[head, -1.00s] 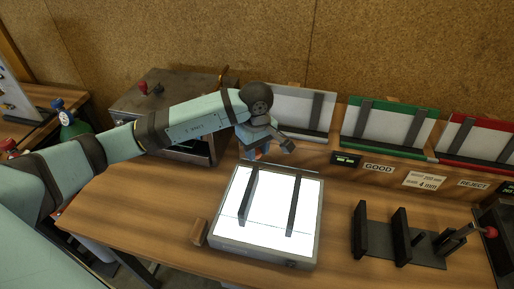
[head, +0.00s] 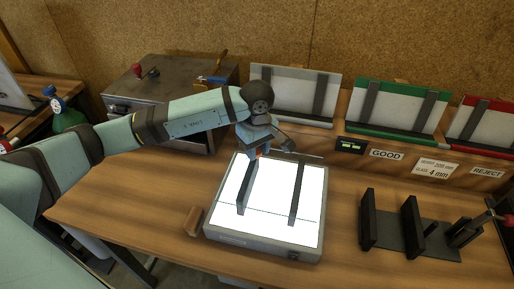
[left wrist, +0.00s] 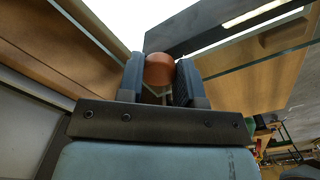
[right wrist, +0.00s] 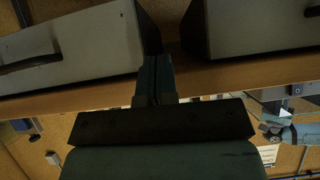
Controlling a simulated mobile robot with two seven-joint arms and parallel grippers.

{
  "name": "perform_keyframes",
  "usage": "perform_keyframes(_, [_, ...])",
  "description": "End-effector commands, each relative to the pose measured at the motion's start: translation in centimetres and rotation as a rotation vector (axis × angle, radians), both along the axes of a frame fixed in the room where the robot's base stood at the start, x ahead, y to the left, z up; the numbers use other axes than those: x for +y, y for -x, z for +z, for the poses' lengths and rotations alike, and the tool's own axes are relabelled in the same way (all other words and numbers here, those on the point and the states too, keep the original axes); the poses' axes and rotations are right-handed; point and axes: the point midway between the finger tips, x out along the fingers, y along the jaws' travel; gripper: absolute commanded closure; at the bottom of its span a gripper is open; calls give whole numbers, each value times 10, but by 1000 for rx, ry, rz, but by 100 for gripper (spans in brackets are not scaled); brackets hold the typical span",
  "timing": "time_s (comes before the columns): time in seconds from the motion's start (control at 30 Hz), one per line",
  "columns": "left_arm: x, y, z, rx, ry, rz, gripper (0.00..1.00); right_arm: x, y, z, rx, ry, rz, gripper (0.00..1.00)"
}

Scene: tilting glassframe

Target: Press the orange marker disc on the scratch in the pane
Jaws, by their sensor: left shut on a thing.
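My left gripper (left wrist: 160,85) is shut on the orange marker disc (left wrist: 159,68), which shows as a rounded orange piece between the fingertips. In the head view the left gripper (head: 258,152) is at the back edge of the lit light box (head: 262,244), with a bit of orange under it. I cannot tell whether the disc touches anything. A thin line crosses the bright face of the box; the clear pane and the scratch cannot be made out surely. My right gripper (right wrist: 155,80) shows only in the right wrist view, fingers together, with nothing visible between them.
Two dark upright bars (head: 297,193) stand over the bright face. A small wooden block (head: 193,221) lies left of the box. A dark stand with uprights (head: 412,228) is at right. Racks with white, green and red frames (head: 393,110) line the back. Bare table lies between box and stand.

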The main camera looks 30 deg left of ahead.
Motion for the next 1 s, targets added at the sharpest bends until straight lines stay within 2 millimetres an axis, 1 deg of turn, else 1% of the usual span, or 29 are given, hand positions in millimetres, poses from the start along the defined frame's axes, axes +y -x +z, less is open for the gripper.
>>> perform_keyframes(0.47, [0,0,-1,0,0,0,89,-1,-2,3,-8,0,-1,100])
perform_keyframes(1.0, [0,0,-6,0,0,0,89,1,-1,-5,-4,-2,1,100])
